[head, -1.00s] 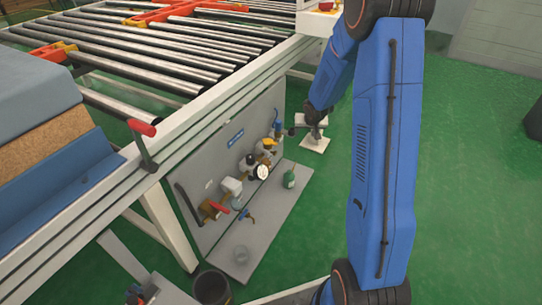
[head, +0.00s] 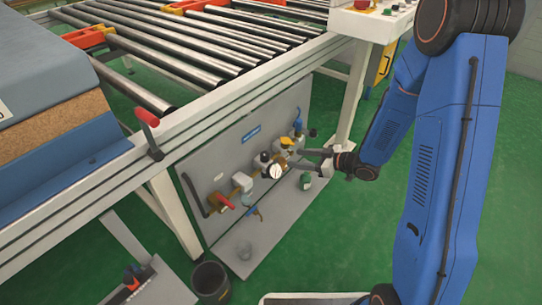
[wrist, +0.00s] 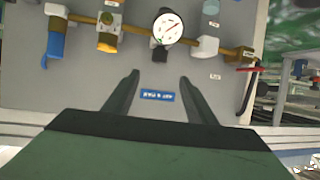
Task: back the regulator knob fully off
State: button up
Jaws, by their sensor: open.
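The regulator on the grey panel carries a round white gauge (head: 275,171), and its dark knob (head: 263,158) sits at the regulator's top. In the wrist view, which looks upside down, the gauge (wrist: 168,27) is at top centre and the black knob (wrist: 160,53) is just below it. My gripper (wrist: 160,77) is open and empty, its two dark fingers pointing towards the knob with a gap visible. In the head view my gripper (head: 298,160) reaches in from the right, beside the regulator. I see no contact with the knob.
A red-handled valve (head: 223,202) and white unit (head: 242,182) lie left of the regulator. A yellow-topped part (head: 288,142) and blue part (head: 298,124) are to its right. A green bottle (head: 305,181) stands below my gripper. The roller conveyor frame (head: 240,85) is above.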

aim_at(265, 156)
jog(key=x, duration=1.6)
jog(key=shift+w+a+f, duration=0.2)
jog(key=shift+w+a, duration=0.05)
jog(key=c, duration=1)
